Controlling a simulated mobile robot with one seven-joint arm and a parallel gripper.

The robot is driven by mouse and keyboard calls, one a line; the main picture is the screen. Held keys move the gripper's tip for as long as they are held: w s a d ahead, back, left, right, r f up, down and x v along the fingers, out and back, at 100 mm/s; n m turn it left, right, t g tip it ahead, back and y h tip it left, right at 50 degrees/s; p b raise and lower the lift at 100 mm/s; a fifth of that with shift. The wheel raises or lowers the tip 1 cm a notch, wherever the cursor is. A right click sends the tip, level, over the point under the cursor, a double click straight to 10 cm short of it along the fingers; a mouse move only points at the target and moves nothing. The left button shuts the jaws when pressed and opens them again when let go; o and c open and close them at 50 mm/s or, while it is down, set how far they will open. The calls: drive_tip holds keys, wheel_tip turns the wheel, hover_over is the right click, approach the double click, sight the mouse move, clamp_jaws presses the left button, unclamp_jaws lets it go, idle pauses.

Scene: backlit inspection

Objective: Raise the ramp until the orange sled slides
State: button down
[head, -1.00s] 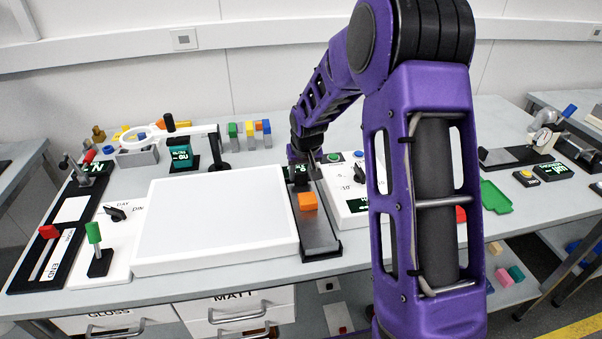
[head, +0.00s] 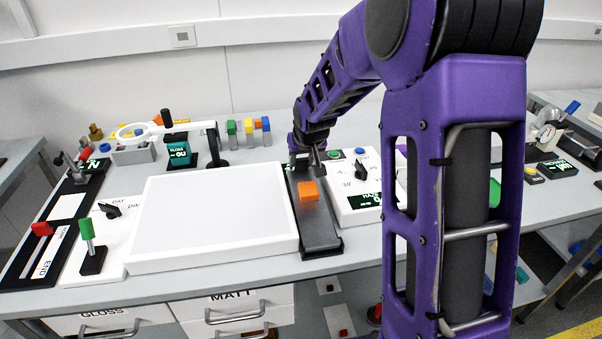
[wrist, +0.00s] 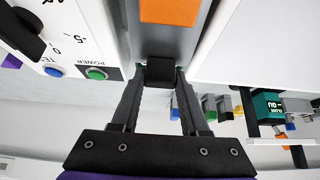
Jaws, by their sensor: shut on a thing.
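The grey ramp (head: 318,230) lies in a dark frame between the white light panel and a white control box. The orange sled (head: 308,191) sits on its upper half; part of it shows at the top of the wrist view (wrist: 169,11). My gripper (head: 306,163) is at the ramp's far end. In the wrist view my gripper (wrist: 160,72) has its two fingers on either side of a dark block (wrist: 160,70) at the ramp's end and is shut on it. The far end looks tilted up; the near end rests low.
The light panel (head: 215,218) borders the ramp on the left. The control box (head: 352,184) with a dial and buttons borders it on the right. A magnifier arm (head: 190,127) and several coloured blocks stand behind. My own arm hides the table's right part.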

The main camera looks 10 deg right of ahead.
drive_tip(key=shift+t, duration=0.4)
drive_tip(key=r, duration=0.1)
drive_tip(key=s+r, duration=0.1)
drive_tip(key=r, duration=0.2)
drive_tip(key=shift+s+p, duration=0.3)
drive_tip(key=shift+p, duration=0.1)
drive_tip(key=shift+s+r, duration=0.1)
drive_tip(key=shift+s, duration=0.1)
drive_tip(key=shift+c, duration=2)
unclamp_jaws()
